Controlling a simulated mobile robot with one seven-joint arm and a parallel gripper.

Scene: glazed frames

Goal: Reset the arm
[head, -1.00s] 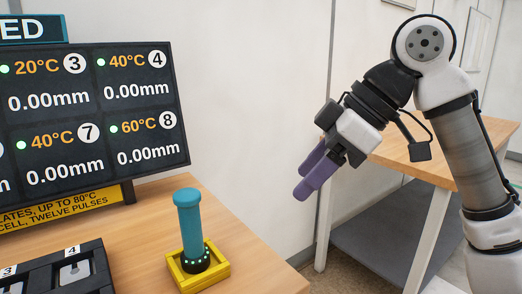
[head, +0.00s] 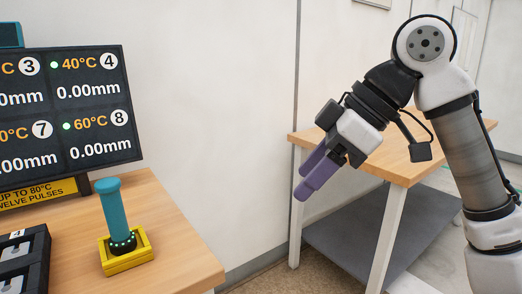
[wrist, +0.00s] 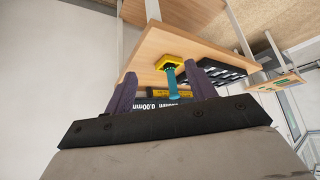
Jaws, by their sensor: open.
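My gripper (head: 309,176) hangs in the air at the right of the head view, its purple fingers pointing down and to the left. It is open, with nothing held between the fingers. In the wrist view my gripper (wrist: 160,88) shows a finger on each side with a gap between them. My arm is bent, with the elbow joint at the top right of the head view.
A teal-handled tool (head: 115,212) stands in a yellow holder (head: 127,262) on a wooden table (head: 185,265) at left. A black display board (head: 90,105) stands behind it. A second wooden table (head: 392,168) with a grey lower shelf (head: 350,222) stands behind my arm.

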